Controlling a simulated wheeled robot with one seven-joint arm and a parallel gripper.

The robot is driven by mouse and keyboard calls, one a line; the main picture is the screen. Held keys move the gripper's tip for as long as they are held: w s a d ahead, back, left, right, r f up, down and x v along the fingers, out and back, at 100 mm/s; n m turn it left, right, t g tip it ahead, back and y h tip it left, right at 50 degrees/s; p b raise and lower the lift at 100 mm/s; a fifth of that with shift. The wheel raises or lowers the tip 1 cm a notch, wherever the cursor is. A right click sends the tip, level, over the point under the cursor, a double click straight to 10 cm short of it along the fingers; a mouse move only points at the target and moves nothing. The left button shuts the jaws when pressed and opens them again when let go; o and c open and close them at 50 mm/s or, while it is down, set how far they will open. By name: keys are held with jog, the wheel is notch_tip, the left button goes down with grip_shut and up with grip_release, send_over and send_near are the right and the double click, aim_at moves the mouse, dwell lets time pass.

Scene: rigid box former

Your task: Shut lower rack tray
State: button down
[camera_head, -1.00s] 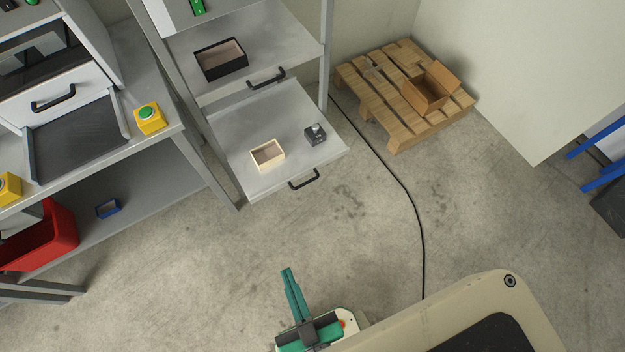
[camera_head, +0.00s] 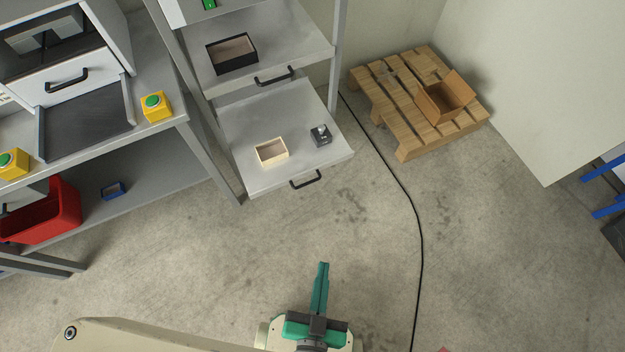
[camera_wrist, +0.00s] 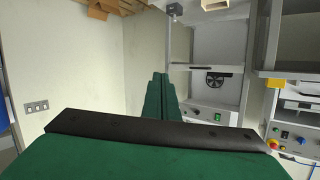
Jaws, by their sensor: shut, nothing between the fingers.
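The lower rack tray (camera_head: 244,176) is a grey pull-out shelf standing out from the rack, with a black handle (camera_head: 306,180) on its front edge. A small cream open box (camera_head: 272,152) and a small dark grey block-like part (camera_head: 320,135) lie on it. My gripper (camera_head: 323,266) is green, shut and empty, over the floor in front of the tray and apart from its handle. In the wrist view my gripper (camera_wrist: 161,78) also shows with its fingers together.
The upper rack tray (camera_head: 290,52) holds a black open box (camera_head: 232,54). A wooden pallet (camera_head: 405,120) with a cardboard box (camera_head: 446,98) stands to the right. A black cable (camera_head: 417,225) crosses the floor. A workbench (camera_head: 160,142) stands left; the floor before the rack is clear.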

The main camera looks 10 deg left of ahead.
jog(key=w+f+m+g, duration=0.1)
jog(key=w+f+m, duration=0.3)
jog(key=f, duration=0.3)
jog(key=w+f+m+g, duration=0.1)
jog(key=w+f+m, duration=0.2)
jog(key=f+m, duration=0.25)
jog(key=m+g+y, duration=0.5)
jog(key=m, duration=1.3)
send_near(299, 176)
jog(key=x, duration=0.5)
jog(key=shift+w+f, duration=0.15)
jog(key=shift+f, duration=0.25)
jog(key=shift+w, duration=0.1)
